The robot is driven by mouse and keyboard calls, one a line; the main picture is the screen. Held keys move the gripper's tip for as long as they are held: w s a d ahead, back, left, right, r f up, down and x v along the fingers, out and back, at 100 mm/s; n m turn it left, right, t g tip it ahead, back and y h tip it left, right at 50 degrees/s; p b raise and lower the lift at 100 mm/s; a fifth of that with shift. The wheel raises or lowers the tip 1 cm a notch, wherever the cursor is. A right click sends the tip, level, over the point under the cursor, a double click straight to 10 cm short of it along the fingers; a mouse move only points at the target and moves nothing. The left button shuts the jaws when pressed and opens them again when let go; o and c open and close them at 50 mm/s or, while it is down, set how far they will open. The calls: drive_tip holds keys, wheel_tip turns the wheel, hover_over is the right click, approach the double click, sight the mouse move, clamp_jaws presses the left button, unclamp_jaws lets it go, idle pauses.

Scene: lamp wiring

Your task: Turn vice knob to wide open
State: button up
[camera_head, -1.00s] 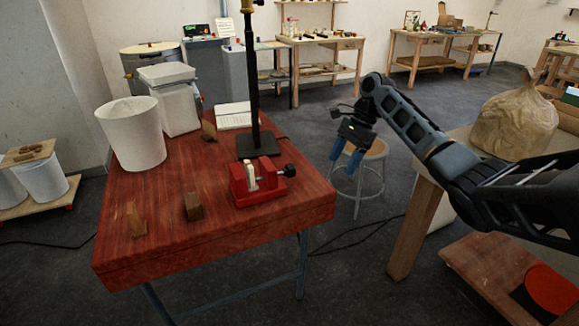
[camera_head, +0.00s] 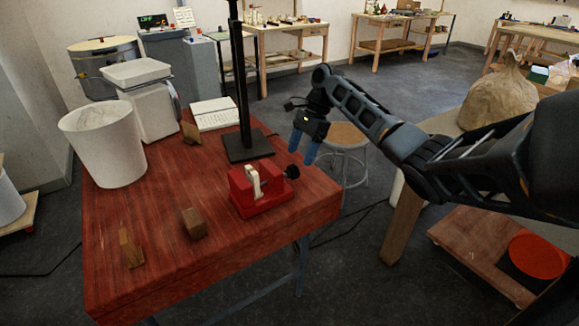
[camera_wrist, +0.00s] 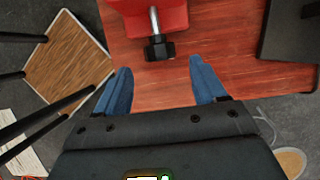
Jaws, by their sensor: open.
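The red vice (camera_head: 259,190) stands on the red wooden table near its right edge. A light-coloured piece (camera_head: 253,182) stands upright at its jaws. The black vice knob (camera_head: 292,171) sticks out on the right side. In the wrist view the knob (camera_wrist: 159,48) sits on a metal screw below the red vice body (camera_wrist: 160,14). My gripper (camera_head: 305,158) hangs just above and right of the knob. In the wrist view its blue fingers (camera_wrist: 160,80) are open and empty, with the knob ahead of the gap between them, apart from both fingers.
A black stand (camera_head: 247,145) with a tall post rises behind the vice. Wooden blocks (camera_head: 194,224) lie on the table's front left. A white bin (camera_head: 103,145) is at the back left. A stool (camera_head: 346,136) stands right of the table.

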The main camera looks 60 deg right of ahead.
sight(295, 168)
drive_tip(key=shift+x, duration=3.1)
drive_tip(key=c, duration=1)
